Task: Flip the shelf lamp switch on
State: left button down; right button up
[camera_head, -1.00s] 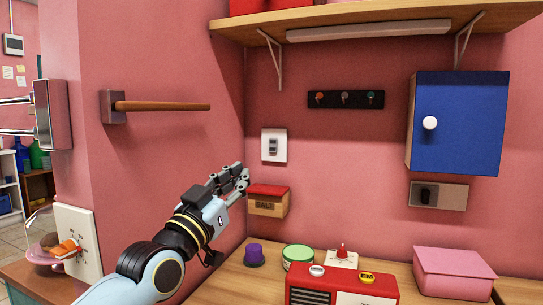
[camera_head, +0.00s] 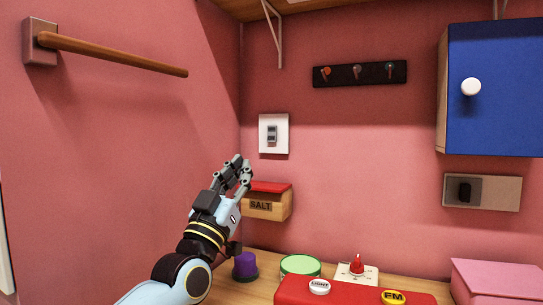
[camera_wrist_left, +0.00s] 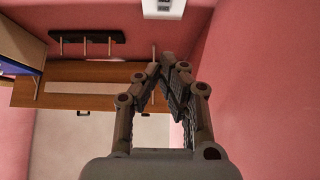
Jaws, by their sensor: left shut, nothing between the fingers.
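A white switch plate (camera_head: 264,148) with a grey rocker (camera_head: 271,133) is on the pink back wall, near the corner. Its rocker's position is too small to tell. My left gripper (camera_head: 243,163) is shut and empty, below and slightly left of the plate, apart from it in the picture. In the left wrist view the gripper (camera_wrist_left: 168,62) shows its fingertips together, with the switch plate (camera_wrist_left: 150,12) at the top edge, partly cut off. The shelf lamp strip (camera_wrist_left: 92,88) shows under the wooden shelf (camera_wrist_left: 60,100). My right gripper is not in view.
A red-lidded salt box (camera_head: 264,205) hangs just right of my left gripper. A wooden rod (camera_head: 115,55) juts from the left wall. A hook rack (camera_head: 360,74), a blue cabinet (camera_head: 500,110) and another wall plate (camera_head: 504,194) are at right. A purple-topped item (camera_head: 245,264) stands below.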

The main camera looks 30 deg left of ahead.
pick_arm(q)
jog(key=shift+w+f, duration=0.15)
send_near(274, 129)
notch_tip(274, 129, up, 4)
jog(key=w+b, duration=0.2)
jog(key=w, duration=0.1)
jog(key=shift+w+a+f, duration=0.1)
jog(key=shift+a+f, duration=0.05)
jog(key=shift+f, duration=0.25)
jog(key=shift+w+r, duration=0.1)
jog(key=shift+w, duration=0.25)
